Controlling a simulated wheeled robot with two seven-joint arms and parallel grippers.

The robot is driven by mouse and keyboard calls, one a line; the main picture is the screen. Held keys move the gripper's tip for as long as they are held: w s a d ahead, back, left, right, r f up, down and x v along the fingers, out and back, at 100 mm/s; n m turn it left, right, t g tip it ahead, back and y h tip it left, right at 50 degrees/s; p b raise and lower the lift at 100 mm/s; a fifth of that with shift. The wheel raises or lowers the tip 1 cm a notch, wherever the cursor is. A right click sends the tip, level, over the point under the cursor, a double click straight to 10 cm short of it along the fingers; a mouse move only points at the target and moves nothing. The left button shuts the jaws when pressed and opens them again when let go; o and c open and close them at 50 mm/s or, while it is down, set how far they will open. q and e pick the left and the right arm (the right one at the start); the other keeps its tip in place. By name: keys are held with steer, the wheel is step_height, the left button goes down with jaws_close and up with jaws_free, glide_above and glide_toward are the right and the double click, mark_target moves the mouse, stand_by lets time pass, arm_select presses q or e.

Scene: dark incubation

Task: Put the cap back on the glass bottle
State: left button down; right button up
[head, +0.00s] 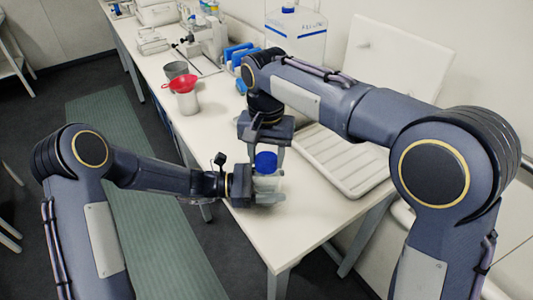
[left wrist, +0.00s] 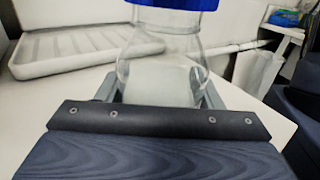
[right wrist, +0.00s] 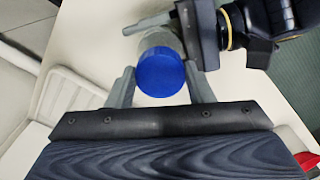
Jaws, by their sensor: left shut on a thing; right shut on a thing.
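The clear glass bottle (head: 269,183) stands upright over the near part of the white table. My left gripper (head: 262,192) is shut around its body, and the bottle also shows in the left wrist view (left wrist: 160,70). The blue cap (head: 265,162) is at the bottle's mouth, directly above the neck. In the right wrist view the cap (right wrist: 161,73) sits between the fingers of my right gripper (right wrist: 160,80), which is shut on it from above. In the left wrist view the cap's lower edge (left wrist: 180,4) meets the neck; whether it is threaded on I cannot tell.
A ribbed white tray (head: 335,170) lies right of the bottle. A white bottle with a red funnel (head: 181,84), a grey cup (head: 175,70) and a large blue-capped container (head: 296,40) stand farther back. The table's front edge is close to the bottle.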

steer(key=m, duration=0.5)
steer(key=shift+a+m, duration=0.1)
steer(key=shift+m, duration=0.2)
steer(key=m, duration=0.2)
steer(key=shift+m, duration=0.4)
steer(key=m, duration=0.5)
steer(key=shift+w, duration=0.15)
steer(key=m, duration=0.8)
steer(key=shift+w+m, duration=0.1)
steer(key=shift+m, duration=0.3)
steer(key=m, duration=0.6)
steer(key=shift+f, duration=0.3)
steer(key=shift+r+m, duration=0.2)
steer(key=shift+m, duration=0.7)
steer(key=shift+w, duration=0.1)
